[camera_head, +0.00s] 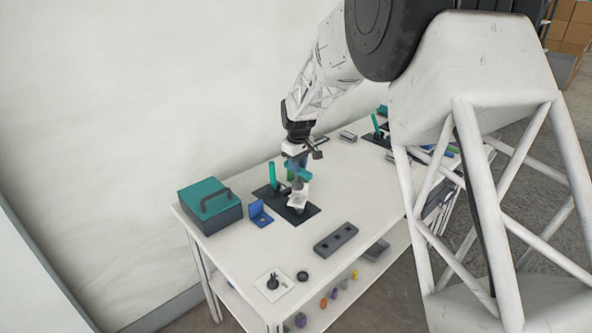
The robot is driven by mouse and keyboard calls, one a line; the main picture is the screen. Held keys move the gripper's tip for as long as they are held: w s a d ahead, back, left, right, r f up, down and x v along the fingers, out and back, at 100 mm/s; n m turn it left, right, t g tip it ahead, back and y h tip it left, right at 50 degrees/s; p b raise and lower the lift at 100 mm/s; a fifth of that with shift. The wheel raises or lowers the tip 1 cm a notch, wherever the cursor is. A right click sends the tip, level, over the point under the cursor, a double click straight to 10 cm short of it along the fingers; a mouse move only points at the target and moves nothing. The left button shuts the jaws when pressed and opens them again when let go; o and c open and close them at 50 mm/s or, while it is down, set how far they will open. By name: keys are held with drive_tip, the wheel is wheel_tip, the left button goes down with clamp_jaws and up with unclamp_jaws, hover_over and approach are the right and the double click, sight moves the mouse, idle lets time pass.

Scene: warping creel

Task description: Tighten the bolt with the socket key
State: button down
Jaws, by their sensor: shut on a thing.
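My gripper (296,163) is small in the view, above the dark mat (311,213) on the table. It is shut on what looks like the socket key (304,174), a tool with a teal part and a grey shaft pointing down. The lower end of the key is over a pale metal block (298,201) on the mat. I cannot tell whether it touches the block. The bolt cannot be made out, and the key's lower end may hide it.
A teal post (271,174) stands left of my gripper. A blue bracket (260,214) and a teal-lidded toolbox (210,205) are further left. A dark bar with holes (336,239) and a white plate (274,285) lie in front.

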sight(298, 182)
drive_tip(key=shift+f, duration=0.15)
drive_tip(key=shift+f, duration=1.25)
drive_tip(key=shift+f, duration=0.45)
idle(0.6)
drive_tip(key=shift+f, duration=0.5)
drive_tip(key=shift+f, duration=0.35)
drive_tip(key=c, duration=1.4)
unclamp_jaws()
drive_tip(key=shift+c, duration=0.2)
clamp_jaws()
